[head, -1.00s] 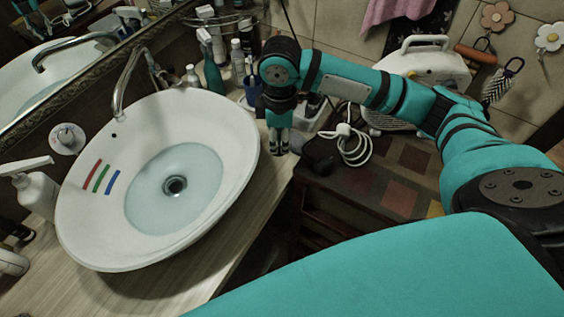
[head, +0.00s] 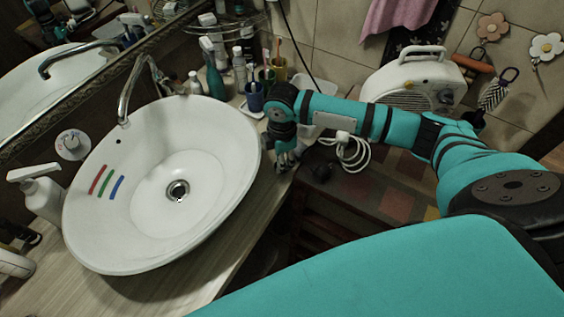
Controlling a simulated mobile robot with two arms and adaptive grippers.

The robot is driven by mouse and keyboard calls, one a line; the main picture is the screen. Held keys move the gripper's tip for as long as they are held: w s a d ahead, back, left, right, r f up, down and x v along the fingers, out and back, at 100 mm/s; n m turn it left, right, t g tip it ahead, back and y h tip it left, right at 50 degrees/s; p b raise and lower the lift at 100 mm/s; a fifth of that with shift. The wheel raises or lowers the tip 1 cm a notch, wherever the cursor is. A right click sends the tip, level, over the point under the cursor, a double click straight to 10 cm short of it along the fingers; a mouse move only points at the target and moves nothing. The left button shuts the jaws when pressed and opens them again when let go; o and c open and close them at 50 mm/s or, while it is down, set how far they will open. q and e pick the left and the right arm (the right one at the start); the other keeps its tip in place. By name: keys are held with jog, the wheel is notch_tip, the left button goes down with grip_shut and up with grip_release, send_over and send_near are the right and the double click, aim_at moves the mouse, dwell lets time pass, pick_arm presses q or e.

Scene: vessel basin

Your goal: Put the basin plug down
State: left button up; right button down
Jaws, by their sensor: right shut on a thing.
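The white oval basin (head: 155,240) stands on the wooden counter. Its inside looks empty of water and the drain hole (head: 178,191) is open at the bottom. My right gripper (head: 287,165) is beyond the basin's right rim, low over the counter's right edge, pointing down. It is shut on the basin plug, which is small and mostly hidden by the fingers. I cannot tell whether the plug touches the counter. My left gripper is not in view.
A blue cup (head: 255,97) and several bottles stand behind the gripper. A soap dispenser (head: 42,197) stands at left. The front counter is clear.

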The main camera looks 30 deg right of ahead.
jog(key=shift+f, duration=1.1)
jog(key=shift+f, duration=0.15)
jog(key=c, duration=1.2)
grip_release()
notch_tip(320, 180, up, 12)
jog(key=shift+r+b, duration=0.2)
jog(key=shift+b, duration=0.85)
